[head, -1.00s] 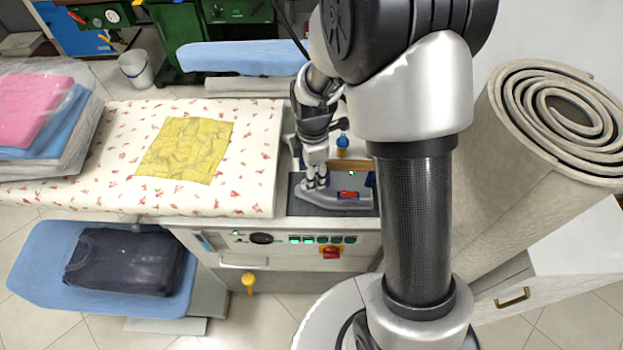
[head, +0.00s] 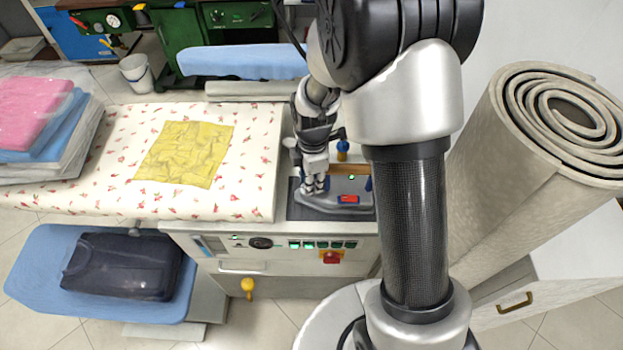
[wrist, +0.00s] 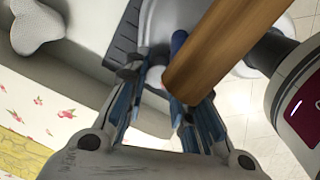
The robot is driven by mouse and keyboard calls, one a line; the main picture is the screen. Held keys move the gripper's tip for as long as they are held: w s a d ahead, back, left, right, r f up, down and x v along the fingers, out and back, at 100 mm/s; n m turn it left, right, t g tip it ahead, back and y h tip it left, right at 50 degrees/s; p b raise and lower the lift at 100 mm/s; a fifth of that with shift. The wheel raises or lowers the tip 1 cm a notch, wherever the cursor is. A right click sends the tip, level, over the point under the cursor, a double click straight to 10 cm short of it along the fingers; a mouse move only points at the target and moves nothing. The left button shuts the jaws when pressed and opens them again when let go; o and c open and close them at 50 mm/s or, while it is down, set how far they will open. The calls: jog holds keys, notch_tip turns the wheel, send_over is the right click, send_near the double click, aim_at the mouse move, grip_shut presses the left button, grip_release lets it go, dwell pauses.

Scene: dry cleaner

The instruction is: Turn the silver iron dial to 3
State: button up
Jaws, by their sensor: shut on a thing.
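The silver iron (head: 325,207) sits on a dark rest (head: 296,212) at the right end of the ironing table. My gripper (head: 314,188) reaches down at the left part of the iron. In the wrist view my gripper (wrist: 158,85) is shut on a small pale part, seemingly the dial (wrist: 155,76), beside the wooden handle (wrist: 232,45). The fingers hide most of the dial, and its marks and setting cannot be read.
A yellow cloth (head: 185,153) lies on the flowered ironing board (head: 245,150). A blue-topped bottle (head: 342,150) stands behind the iron. The control panel (head: 275,243) with a red knob is on the front below. A rolled mat (head: 545,170) stands at right.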

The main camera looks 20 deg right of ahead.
grip_shut()
jog(key=m+p, duration=0.1)
jog(key=m, duration=0.3)
jog(key=shift+m, duration=0.4)
jog(key=o, duration=0.8)
grip_release()
notch_tip(320, 180, up, 12)
jog(key=shift+s+a, duration=0.15)
jog(key=shift+s, duration=0.1)
